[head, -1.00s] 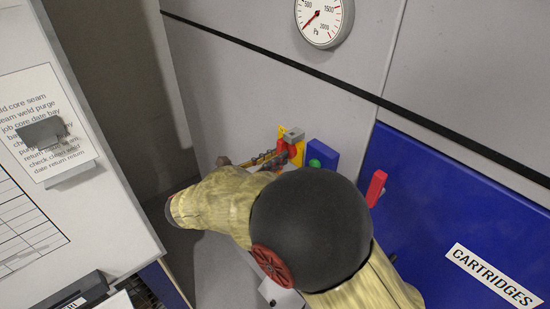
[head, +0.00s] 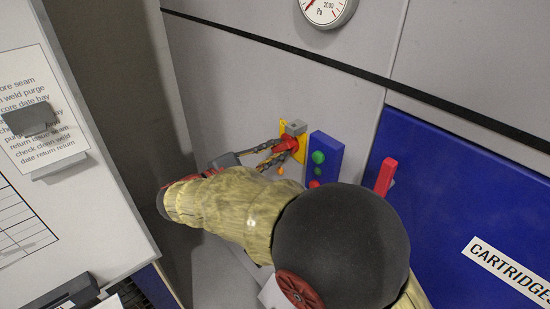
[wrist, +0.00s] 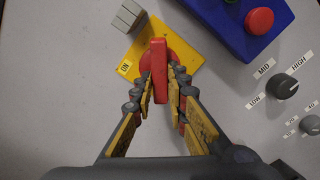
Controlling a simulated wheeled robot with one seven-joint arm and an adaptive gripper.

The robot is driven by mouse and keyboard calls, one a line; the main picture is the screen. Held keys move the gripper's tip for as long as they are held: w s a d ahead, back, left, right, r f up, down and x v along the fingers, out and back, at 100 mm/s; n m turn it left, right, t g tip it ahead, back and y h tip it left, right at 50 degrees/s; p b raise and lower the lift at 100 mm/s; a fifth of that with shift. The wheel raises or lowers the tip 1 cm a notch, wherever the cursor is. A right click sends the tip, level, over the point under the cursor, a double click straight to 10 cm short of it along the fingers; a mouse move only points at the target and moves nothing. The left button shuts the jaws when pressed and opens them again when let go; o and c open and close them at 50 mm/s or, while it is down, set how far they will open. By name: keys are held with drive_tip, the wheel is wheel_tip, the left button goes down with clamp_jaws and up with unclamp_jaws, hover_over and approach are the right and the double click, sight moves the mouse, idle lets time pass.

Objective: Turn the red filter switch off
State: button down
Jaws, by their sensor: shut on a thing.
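The red filter switch (head: 287,145) sits on a yellow plate (head: 301,155) on the grey panel. In the wrist view the red handle (wrist: 158,62) lies lengthwise between the two fingers of my gripper (wrist: 160,84), on the yellow plate (wrist: 148,38). An ON label (wrist: 124,67) is at the plate's left corner, to the side of the handle. My gripper (head: 275,153) is shut on the handle, coming from the left in the head view. The handle's lower end is partly between the fingers. I see no OFF label.
A blue button box (head: 325,155) stands close to the right of the switch. A grey block (wrist: 127,17) sits at the plate's upper edge.

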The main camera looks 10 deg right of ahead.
drive_tip(key=m+b, duration=0.4)
drive_tip(key=shift+m, duration=0.3)
drive_tip(key=m+b, duration=0.3)
drive_tip(key=shift+r+b, duration=0.15)
drive_tip(key=shift+b, duration=0.15)
drive_tip(key=shift+m, duration=0.3)
drive_tip(key=c, duration=1.8)
unclamp_jaws()
drive_tip(key=shift+r, duration=0.1)
drive_tip(key=shift+o, duration=0.2)
drive_tip(key=shift+a, duration=0.1)
drive_tip(key=v, duration=1.2)
